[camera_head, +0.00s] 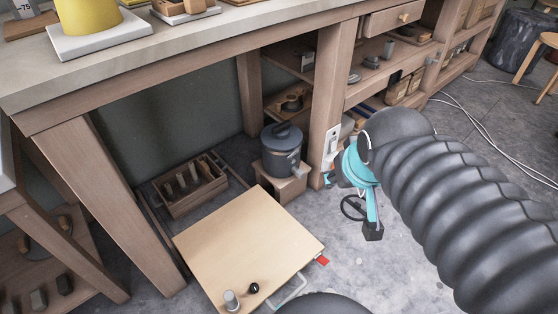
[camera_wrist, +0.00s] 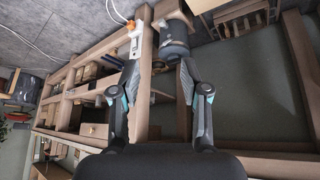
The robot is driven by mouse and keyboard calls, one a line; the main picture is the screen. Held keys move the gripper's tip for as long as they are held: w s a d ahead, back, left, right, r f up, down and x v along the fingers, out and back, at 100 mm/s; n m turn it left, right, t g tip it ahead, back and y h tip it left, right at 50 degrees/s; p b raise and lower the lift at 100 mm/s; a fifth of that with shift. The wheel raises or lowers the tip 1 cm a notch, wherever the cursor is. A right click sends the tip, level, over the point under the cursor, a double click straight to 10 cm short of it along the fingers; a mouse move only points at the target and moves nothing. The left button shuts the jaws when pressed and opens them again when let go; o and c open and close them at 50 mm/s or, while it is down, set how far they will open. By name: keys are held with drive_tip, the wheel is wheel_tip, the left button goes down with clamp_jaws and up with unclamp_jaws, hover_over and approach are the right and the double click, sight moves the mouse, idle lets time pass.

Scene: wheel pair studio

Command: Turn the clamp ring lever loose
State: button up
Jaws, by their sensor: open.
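A dark grey lidded drum (camera_head: 283,155) with a handle on top stands on a wooden block (camera_head: 281,184) under the bench. A band runs round its upper part, but I cannot make out the clamp ring's lever clearly. In the wrist view the drum (camera_wrist: 174,38) is at the top, ahead of my gripper (camera_wrist: 160,68) and slightly right of centre between the fingers. The fingers are apart, with nothing held, and the drum appears beyond their tips. In the head view my teal-marked wrist is right of the drum, beside the bench leg, partly hidden by my arm.
The bench leg (camera_head: 325,100) with a white plate (camera_head: 333,143) stands right of the drum. It also shows near the left finger (camera_wrist: 141,60). A wooden tool crate (camera_head: 186,187) lies left of the drum. A pale square-topped trolley (camera_head: 245,240) stands in front.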

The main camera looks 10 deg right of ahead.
drive_tip(key=w+d+f+n+t+h+b, duration=0.15)
drive_tip(key=w+d+f, duration=0.25)
drive_tip(key=w, duration=0.8)
drive_tip(key=w+d+f+n+t+y+b, duration=0.1)
drive_tip(key=w+d+f+n+t, duration=0.2)
drive_tip(key=w, duration=0.9)
drive_tip(key=w+d+f+n+t+y+b, duration=0.2)
drive_tip(key=w+f+y, duration=0.1)
drive_tip(key=w+f, duration=0.75)
drive_tip(key=n+t+y+b, duration=0.1)
drive_tip(key=n+y, duration=0.1)
drive_tip(key=y, duration=0.3)
approach(294, 162)
drive_tip(key=d+r, duration=0.4)
drive_tip(key=s+f+t+y+b, duration=0.1)
drive_tip(key=s+f+y, duration=0.2)
drive_tip(key=f, duration=0.3)
drive_tip(key=x, duration=1.4)
drive_tip(key=shift+s+a+r, duration=0.15)
drive_tip(key=shift+a+r, duration=0.05)
drive_tip(key=shift+a, duration=0.1)
clamp_jaws()
